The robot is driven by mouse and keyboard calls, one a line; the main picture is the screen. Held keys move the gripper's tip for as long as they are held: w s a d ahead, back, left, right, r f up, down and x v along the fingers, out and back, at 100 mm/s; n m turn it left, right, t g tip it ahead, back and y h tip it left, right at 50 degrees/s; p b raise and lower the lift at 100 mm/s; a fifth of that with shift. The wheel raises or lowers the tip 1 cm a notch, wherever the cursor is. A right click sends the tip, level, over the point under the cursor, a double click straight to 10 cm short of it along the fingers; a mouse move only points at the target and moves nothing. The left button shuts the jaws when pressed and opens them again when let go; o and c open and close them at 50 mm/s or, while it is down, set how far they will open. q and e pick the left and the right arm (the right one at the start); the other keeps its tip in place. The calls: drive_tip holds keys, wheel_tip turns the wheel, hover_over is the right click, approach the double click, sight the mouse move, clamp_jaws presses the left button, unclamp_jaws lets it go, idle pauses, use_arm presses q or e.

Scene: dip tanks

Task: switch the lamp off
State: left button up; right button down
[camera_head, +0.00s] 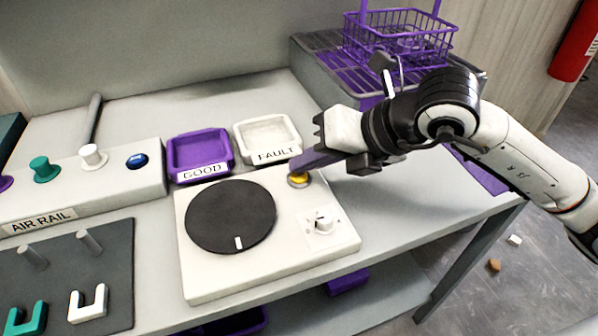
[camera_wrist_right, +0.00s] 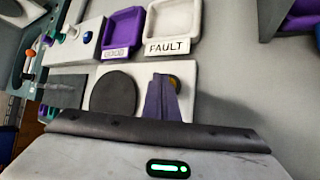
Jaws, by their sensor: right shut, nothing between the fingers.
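A white panel box (camera_head: 270,268) on the bench carries a dark round disc (camera_head: 230,214) with a white mark, a white rotary knob (camera_head: 320,222) and a round yellow button or lamp (camera_head: 298,180). I cannot tell whether the yellow part is lit. My right gripper (camera_head: 296,165) is shut and empty, with its purple fingertips right at the yellow part. Contact cannot be told. In the right wrist view, the shut fingers (camera_wrist_right: 162,100) cover most of the yellow part (camera_wrist_right: 174,80). My left gripper is not in view.
Behind the panel stand a purple GOOD tray (camera_head: 198,152) and a white FAULT tray (camera_head: 267,137), both looking empty. The AIR RAIL box (camera_head: 110,182) with coloured knobs is at left. A purple wire basket (camera_head: 400,38) stands at the back right. The bench right of the panel is clear.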

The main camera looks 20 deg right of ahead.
sight(306, 179)
wheel_tip(306, 179, up, 6)
drive_tip(key=p, duration=0.4)
idle(0.3)
